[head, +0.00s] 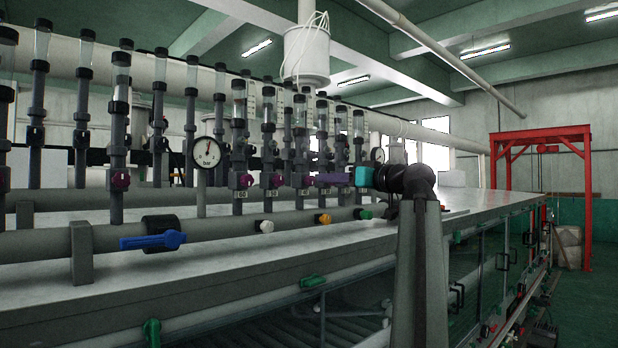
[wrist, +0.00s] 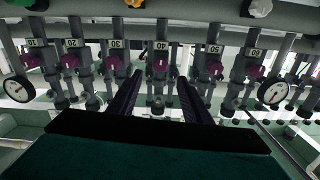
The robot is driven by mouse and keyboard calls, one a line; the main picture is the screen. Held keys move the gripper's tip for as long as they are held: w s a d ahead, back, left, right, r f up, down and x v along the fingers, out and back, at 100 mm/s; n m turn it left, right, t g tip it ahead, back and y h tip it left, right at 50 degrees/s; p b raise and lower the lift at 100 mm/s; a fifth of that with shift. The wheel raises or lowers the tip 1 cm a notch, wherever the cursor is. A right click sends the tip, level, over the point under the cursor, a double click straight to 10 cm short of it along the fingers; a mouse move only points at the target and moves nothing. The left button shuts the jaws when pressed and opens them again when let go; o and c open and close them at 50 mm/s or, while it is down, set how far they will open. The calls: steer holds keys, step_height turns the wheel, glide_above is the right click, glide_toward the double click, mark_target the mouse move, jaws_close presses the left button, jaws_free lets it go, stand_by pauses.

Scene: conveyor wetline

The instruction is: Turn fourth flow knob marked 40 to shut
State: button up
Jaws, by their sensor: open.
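The purple flow knob marked 40 (wrist: 160,66) sits on its grey vertical tube near the middle of the wrist view, beside its white 40 label (wrist: 162,45). The labels look upside down there. My gripper (wrist: 160,78) is open, one dark purple finger on each side of this knob in the picture. I cannot tell whether the fingertips reach past it or touch it. In the head view my gripper (head: 325,180), with its teal body, points left at the knob row, and its fingers overlap the tubes there. The knob's exact turn angle is too small to tell.
Knob 30 (wrist: 114,63) and knob 50 (wrist: 215,68) flank it closely. Pressure gauges (head: 208,152) stand among the tubes. A thick pipe (head: 210,228) with a blue valve handle (head: 153,241) and smaller coloured knobs runs in front, below the flow knobs.

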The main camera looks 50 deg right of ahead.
mark_target(313, 179)
steer(key=w+p, duration=0.1)
steer(key=w, duration=0.4)
steer(key=w+p, duration=0.1)
steer(key=w, duration=0.2)
steer(key=shift+w+d+p, duration=0.2)
steer(key=shift+d+p, duration=0.1)
steer(key=shift+p, duration=0.05)
